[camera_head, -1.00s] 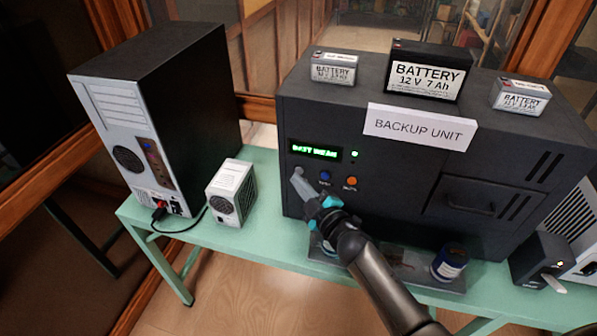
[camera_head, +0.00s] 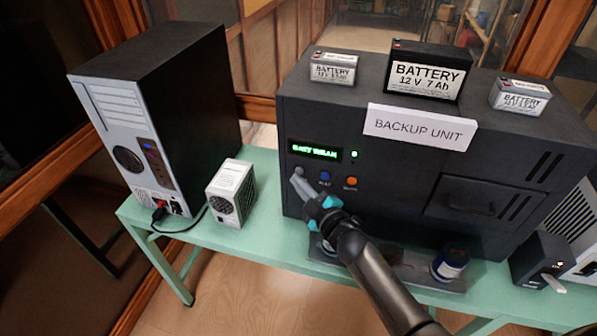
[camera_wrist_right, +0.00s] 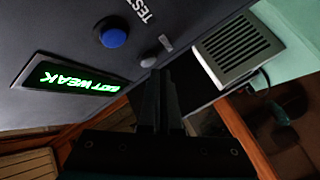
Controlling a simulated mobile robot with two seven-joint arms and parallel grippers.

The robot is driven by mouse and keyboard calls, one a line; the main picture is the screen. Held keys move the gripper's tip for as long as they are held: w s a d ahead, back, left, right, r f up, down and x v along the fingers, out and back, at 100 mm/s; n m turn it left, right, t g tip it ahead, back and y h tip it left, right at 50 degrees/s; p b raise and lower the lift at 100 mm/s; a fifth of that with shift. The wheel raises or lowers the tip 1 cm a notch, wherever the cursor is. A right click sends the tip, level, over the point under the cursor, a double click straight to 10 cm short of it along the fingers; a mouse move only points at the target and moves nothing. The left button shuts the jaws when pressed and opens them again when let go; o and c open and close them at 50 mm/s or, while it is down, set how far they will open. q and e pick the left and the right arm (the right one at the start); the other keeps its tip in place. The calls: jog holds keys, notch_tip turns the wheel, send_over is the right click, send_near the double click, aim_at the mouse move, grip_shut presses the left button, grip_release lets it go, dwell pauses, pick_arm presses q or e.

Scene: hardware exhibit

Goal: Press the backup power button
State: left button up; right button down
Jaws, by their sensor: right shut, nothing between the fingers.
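The black backup unit (camera_head: 400,165) stands on the green table, with a white "BACKUP UNIT" sign (camera_head: 420,127) on it. Its front has a green-lit display (camera_head: 315,151), a blue button (camera_head: 325,176) and an orange button (camera_head: 351,182). My right gripper (camera_head: 298,178) is shut and empty, its tips at the panel below the display, left of the blue button. In the right wrist view the fingertips (camera_wrist_right: 160,74) are beside a small grey round part (camera_wrist_right: 148,61), partly hidden. I cannot tell whether they touch it. The blue button (camera_wrist_right: 113,37) is clear of them. My left gripper is out of view.
A computer tower (camera_head: 150,120) and a small white vented box (camera_head: 231,193) stand left of the unit. Batteries (camera_head: 428,72) sit on top. A dark blue can (camera_head: 450,262) stands in front, right of my right arm. A small dark box (camera_head: 541,258) is at right.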

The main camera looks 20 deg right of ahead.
jog(key=shift+w+d, duration=0.1)
dwell(0.5)
jog(key=shift+w+d, duration=0.2)
jog(key=shift+w, duration=0.1)
dwell(0.4)
jog(key=shift+s+a, duration=0.25)
jog(key=shift+s, duration=0.15)
dwell(0.3)
jog(key=s+a+p, duration=0.1)
jog(key=s+a, duration=0.2)
jog(key=s, duration=0.2)
jog(key=shift+a, duration=0.2)
